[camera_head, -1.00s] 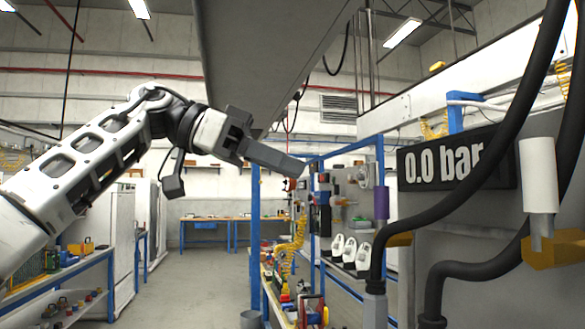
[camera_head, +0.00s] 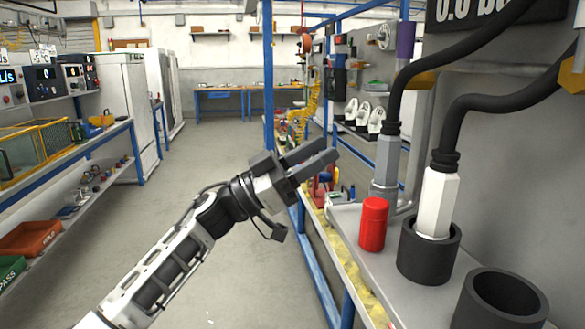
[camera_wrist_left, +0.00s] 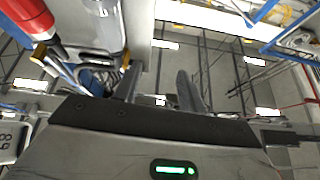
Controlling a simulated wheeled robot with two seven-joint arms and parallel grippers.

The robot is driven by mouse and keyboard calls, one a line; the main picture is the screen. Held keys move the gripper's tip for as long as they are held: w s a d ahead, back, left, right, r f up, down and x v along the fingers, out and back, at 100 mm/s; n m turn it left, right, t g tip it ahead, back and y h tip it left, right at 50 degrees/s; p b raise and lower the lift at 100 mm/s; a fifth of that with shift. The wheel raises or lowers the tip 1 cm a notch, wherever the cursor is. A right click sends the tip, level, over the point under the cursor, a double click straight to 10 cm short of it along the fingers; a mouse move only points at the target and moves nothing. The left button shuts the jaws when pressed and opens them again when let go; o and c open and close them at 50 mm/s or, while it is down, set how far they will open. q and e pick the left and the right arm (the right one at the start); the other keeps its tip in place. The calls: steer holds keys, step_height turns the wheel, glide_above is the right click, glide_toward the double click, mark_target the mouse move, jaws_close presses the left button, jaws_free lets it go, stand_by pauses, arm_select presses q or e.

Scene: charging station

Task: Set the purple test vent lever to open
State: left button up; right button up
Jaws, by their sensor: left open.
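The purple test vent lever (camera_head: 405,40) stands upright near the top of the head view, right of centre. It is on the grey panel, by a yellow valve part (camera_head: 421,81). My left gripper (camera_head: 325,152) is open and empty, below and left of the lever and clearly apart from it. Its two fingers point right, toward the bench. In the left wrist view the open fingers (camera_wrist_left: 160,88) have nothing between them, and I cannot make out the purple lever there. My right gripper is not in view.
A red cylinder (camera_head: 374,224), a white-ended hose (camera_head: 436,203) in a black cup and an empty black cup (camera_head: 502,300) stand on the bench. Black hoses cross in front of the panel. A pressure display (camera_head: 490,12) is cut off above. The floor (camera_head: 215,170) at left is clear.

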arm_select(q)
steer(key=s+a+f+n+t+y, duration=0.1)
steer(key=a+f+n+t+y, duration=0.3)
steer(key=f, duration=0.5)
steer(key=s+a+f+n+t+y, duration=0.2)
steer(key=f+n+t+y, duration=0.35)
steer(key=f, duration=0.25)
steer(key=s+a+f+n+t+y, duration=0.1)
steer(key=a+f+n+t+y, duration=0.35)
steer(key=f, duration=0.45)
steer(key=s+a+f+g+y, duration=0.3)
steer(key=s+a+f+g, duration=0.1)
steer(key=s+f, duration=0.5)
steer(key=s+a+f+g+y, duration=0.3)
steer(key=s+f+g, duration=0.1)
steer(key=s+f, duration=0.6)
steer(key=s, duration=0.3)
steer(key=shift+s+a+f, duration=0.2)
steer(key=shift+a+f, duration=0.1)
steer(key=shift+a, duration=0.05)
